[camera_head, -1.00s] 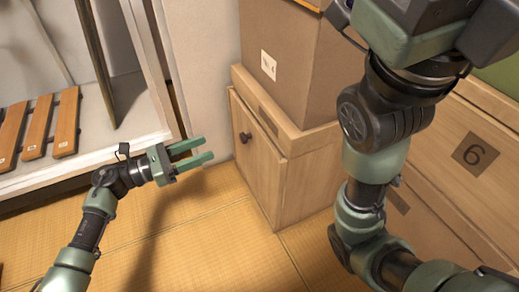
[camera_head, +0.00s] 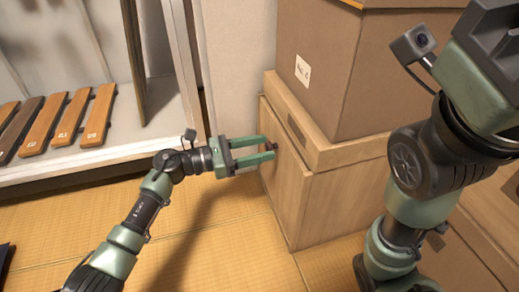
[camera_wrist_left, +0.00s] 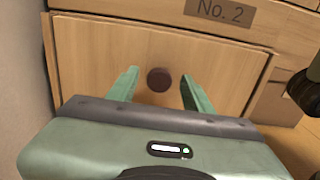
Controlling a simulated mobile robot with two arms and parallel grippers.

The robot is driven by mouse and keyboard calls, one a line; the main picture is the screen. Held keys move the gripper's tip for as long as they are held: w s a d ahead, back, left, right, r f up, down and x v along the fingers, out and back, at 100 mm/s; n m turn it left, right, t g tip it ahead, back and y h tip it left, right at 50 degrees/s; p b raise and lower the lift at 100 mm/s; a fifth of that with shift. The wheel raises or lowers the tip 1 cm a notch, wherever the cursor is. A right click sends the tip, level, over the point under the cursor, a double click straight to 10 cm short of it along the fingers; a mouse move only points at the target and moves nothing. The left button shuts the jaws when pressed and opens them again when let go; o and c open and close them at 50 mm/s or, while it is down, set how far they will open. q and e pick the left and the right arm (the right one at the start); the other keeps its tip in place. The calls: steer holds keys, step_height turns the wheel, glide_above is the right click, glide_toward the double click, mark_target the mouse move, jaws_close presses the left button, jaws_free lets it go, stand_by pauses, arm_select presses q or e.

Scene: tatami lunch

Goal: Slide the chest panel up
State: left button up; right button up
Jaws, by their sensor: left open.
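The wooden chest (camera_head: 330,185) stands on the tatami against the wall. Its front panel (camera_head: 284,190) carries a round dark knob (camera_head: 273,147). In the left wrist view the panel (camera_wrist_left: 80,62) fills the middle, with the knob (camera_wrist_left: 159,80) between my finger tips and a "No. 2" label (camera_wrist_left: 220,12) above. My left gripper (camera_head: 268,150) is open in front of the panel, its fingers on either side of the knob; I cannot tell whether they touch it. My right arm shows at the right, but its gripper is out of frame.
A cardboard box (camera_head: 352,70) sits on top of the chest. At the left, a white cabinet (camera_head: 60,165) holds several wooden slats (camera_head: 70,118). Tatami floor (camera_head: 60,235) lies open below my left arm.

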arm_select(q)
steer(key=shift+c, duration=0.3)
jaws_close()
stand_by(1.1)
